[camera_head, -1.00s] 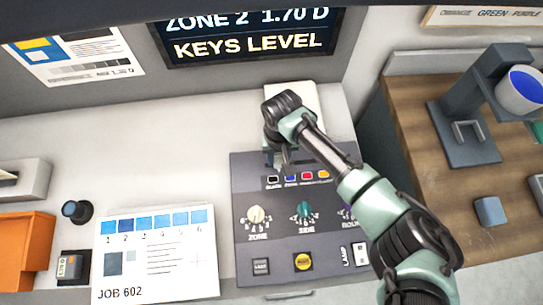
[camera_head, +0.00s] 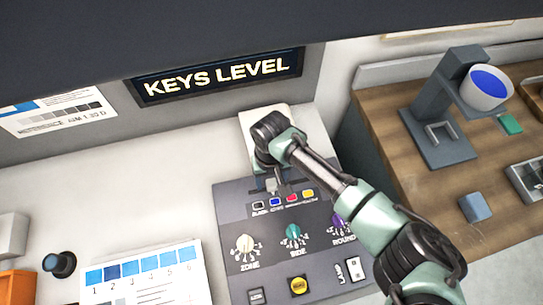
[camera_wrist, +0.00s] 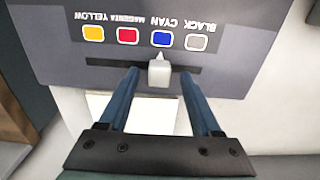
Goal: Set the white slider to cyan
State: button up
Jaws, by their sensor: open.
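The white slider (camera_wrist: 159,74) sits in a dark horizontal slot on the grey console (camera_wrist: 235,72). Its small pointed tip lines up with the blue cyan key (camera_wrist: 162,39) in the wrist view. The yellow key (camera_wrist: 93,33), red magenta key (camera_wrist: 127,35) and grey-looking black key (camera_wrist: 196,42) share the same row. My gripper (camera_wrist: 160,75) is open, with one dark blue finger on each side of the slider. Gaps show between the fingers and the slider. In the head view my gripper (camera_head: 272,186) is over the console's upper part and mostly hides the slider.
The console also bears a zone knob (camera_head: 246,245), a side knob (camera_head: 294,234) and a yellow button (camera_head: 298,286). A display (camera_head: 217,77) reads KEYS LEVEL. A white pad (camera_wrist: 135,113) lies behind the console. A wooden bench (camera_head: 410,185) with a stand is at right.

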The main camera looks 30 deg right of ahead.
aim_at(272, 184)
notch_tip(272, 184, up, 12)
jog(key=b, duration=0.1)
jog(key=shift+r, duration=0.15)
jog(key=shift+s, duration=0.1)
dwell(0.5)
